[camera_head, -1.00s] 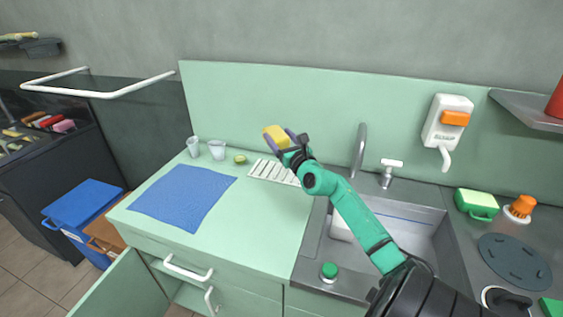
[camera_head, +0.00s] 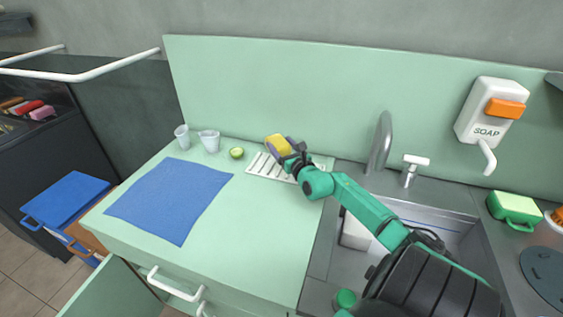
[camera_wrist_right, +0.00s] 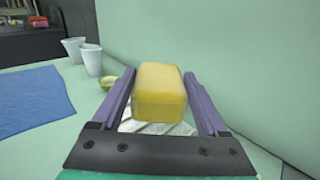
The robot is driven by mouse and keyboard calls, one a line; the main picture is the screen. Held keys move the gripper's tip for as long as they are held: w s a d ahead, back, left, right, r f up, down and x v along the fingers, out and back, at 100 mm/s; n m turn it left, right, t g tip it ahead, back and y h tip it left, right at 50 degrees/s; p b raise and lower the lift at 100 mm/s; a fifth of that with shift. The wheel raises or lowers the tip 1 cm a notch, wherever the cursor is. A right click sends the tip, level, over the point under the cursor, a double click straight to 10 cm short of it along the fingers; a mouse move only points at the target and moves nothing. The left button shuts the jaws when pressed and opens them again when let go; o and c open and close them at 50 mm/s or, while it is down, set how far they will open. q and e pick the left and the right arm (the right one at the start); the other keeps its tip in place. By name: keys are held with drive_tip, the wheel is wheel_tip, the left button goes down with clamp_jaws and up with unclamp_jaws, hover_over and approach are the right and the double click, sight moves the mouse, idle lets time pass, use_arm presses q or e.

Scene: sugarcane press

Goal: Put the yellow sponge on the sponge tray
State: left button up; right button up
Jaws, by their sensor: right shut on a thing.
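The yellow sponge (camera_head: 276,146) is between the fingers of my right gripper (camera_head: 283,150), which is shut on it. In the right wrist view the sponge (camera_wrist_right: 159,92) sits between the two purple fingers of the gripper (camera_wrist_right: 160,95). The white slatted sponge tray (camera_head: 262,166) lies on the green counter by the back wall. The sponge is over the tray's far side in the head view; the wrist view shows part of the tray (camera_wrist_right: 150,127) below it. I cannot tell whether they touch. My left gripper is not in view.
Two cups (camera_head: 209,141) (camera_head: 182,136) and a cut lime (camera_head: 236,153) stand left of the tray. A blue cloth (camera_head: 172,198) covers the counter's left part. The sink (camera_head: 440,228), faucet (camera_head: 380,145) and soap dispenser (camera_head: 490,112) are at the right.

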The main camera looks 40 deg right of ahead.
wheel_tip(320, 180, down, 6)
drive_tip(key=shift+s+a+r+b, duration=0.1)
drive_tip(key=shift+r+b, duration=0.15)
drive_tip(key=shift+b, duration=0.05)
drive_tip(key=shift+f, duration=0.3)
drive_tip(key=o, duration=1.4)
drive_tip(key=shift+c, duration=0.2)
drive_tip(key=shift+r, duration=0.3)
drive_tip(key=shift+s+a+f, duration=0.1)
drive_tip(key=shift+s+f, duration=0.05)
drive_tip(key=shift+s, duration=0.1)
drive_tip(key=p+v, duration=0.1)
drive_tip(key=v, duration=1)
drive_tip(key=shift+s, duration=0.25)
